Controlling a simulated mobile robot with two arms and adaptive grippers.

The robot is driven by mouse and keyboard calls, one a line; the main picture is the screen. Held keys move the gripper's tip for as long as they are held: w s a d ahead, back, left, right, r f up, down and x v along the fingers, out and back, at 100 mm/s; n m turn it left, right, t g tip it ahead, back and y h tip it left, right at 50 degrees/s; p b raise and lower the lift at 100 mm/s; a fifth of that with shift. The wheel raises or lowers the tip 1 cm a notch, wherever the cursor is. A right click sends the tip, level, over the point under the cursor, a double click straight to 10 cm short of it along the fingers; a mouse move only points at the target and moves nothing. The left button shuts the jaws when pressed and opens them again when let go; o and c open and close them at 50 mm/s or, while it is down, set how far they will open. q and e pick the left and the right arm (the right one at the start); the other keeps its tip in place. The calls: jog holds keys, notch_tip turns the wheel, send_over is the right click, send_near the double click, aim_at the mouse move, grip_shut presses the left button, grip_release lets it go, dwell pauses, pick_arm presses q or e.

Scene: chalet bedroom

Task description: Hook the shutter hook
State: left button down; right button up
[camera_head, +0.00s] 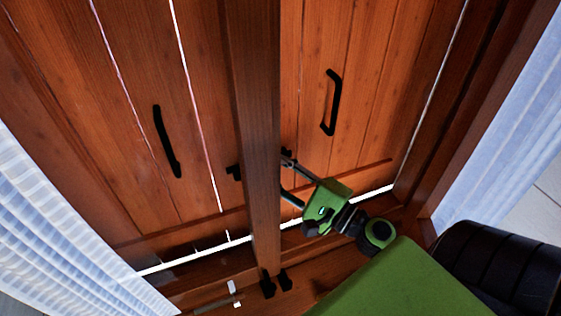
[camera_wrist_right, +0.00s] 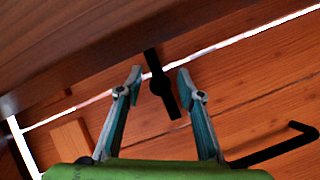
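Two wooden shutters (camera_head: 345,60) stand closed on either side of an upright post, each with a black pull handle. A small black latch piece, likely the shutter hook (camera_wrist_right: 161,86), sits on the right shutter beside the post. In the head view it is mostly hidden by my gripper. My right gripper (camera_head: 284,175) is open at the post's right side. In the right wrist view its fingertips (camera_wrist_right: 160,76) stand apart on either side of the black piece; I cannot tell whether either touches it. Another black fitting (camera_head: 235,172) shows left of the post. My left gripper is not in view.
The wooden post (camera_head: 256,120) stands close left of my right gripper. The right shutter's black handle (camera_head: 333,103) is above it. Black fittings (camera_head: 268,286) sit at the post's foot. White curtains hang at left (camera_head: 60,240) and right (camera_head: 500,120).

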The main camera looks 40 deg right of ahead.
jog(key=v, duration=1.2)
